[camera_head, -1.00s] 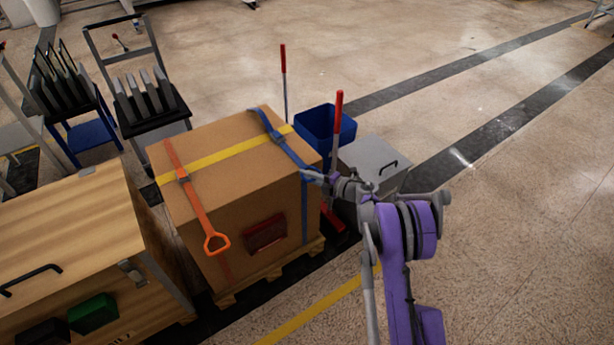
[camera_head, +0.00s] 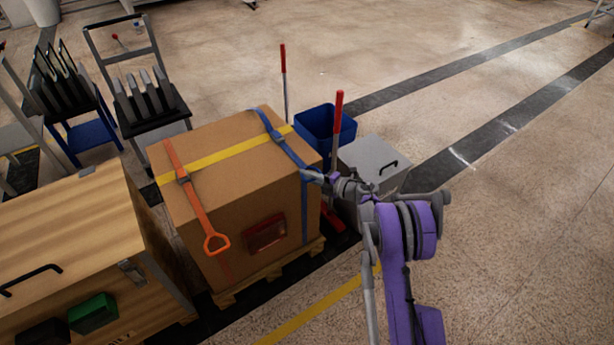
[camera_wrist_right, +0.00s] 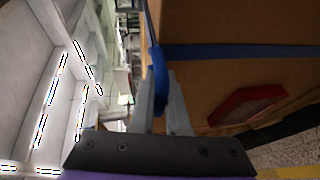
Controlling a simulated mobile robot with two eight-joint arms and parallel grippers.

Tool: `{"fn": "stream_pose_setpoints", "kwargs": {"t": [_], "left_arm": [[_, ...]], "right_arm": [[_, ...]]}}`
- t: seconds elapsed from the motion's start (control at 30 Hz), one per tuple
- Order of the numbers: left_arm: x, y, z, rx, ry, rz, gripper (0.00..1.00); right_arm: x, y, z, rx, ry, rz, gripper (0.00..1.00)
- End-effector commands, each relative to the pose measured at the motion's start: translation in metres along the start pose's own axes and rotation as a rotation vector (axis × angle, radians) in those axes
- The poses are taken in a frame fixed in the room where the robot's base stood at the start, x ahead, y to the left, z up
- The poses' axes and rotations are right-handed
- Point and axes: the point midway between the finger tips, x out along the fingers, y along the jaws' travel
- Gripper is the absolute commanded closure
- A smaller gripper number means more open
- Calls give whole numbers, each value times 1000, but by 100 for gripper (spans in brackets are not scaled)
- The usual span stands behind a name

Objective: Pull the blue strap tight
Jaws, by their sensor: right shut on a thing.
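The blue strap (camera_head: 287,148) runs over the top of the large cardboard box (camera_head: 225,200) near its right edge and down the front face. It also shows in the right wrist view (camera_wrist_right: 225,51). My right gripper (camera_head: 318,176) is at the box's upper front right edge, shut on the blue strap's loose end. In the right wrist view a blue loop (camera_wrist_right: 158,75) passes between the gripper fingers (camera_wrist_right: 165,105). The small buckle on top is partly visible. My left gripper is out of view.
An orange strap (camera_head: 190,185) with a loop handle and a yellow strap (camera_head: 225,157) cross the box, which sits on a pallet (camera_head: 265,280). A wooden crate (camera_head: 75,230) stands left. A grey case (camera_head: 375,165) and blue bin (camera_head: 325,122) stand right. Floor at right is clear.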

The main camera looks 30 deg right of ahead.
Motion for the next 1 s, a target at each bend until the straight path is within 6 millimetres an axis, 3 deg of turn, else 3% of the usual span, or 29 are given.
{"fn": "stream_pose_setpoints", "kwargs": {"t": [0.23,0.6,0.97,1.0], "left_arm": [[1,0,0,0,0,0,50],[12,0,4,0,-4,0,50],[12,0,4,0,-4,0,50],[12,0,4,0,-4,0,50]], "right_arm": [[-4,-2,-4,0,6,0,100],[-68,-16,-31,0,7,-1,100],[-73,-17,-34,-1,10,-2,100],[-73,-17,-34,-1,10,-2,79]]}}
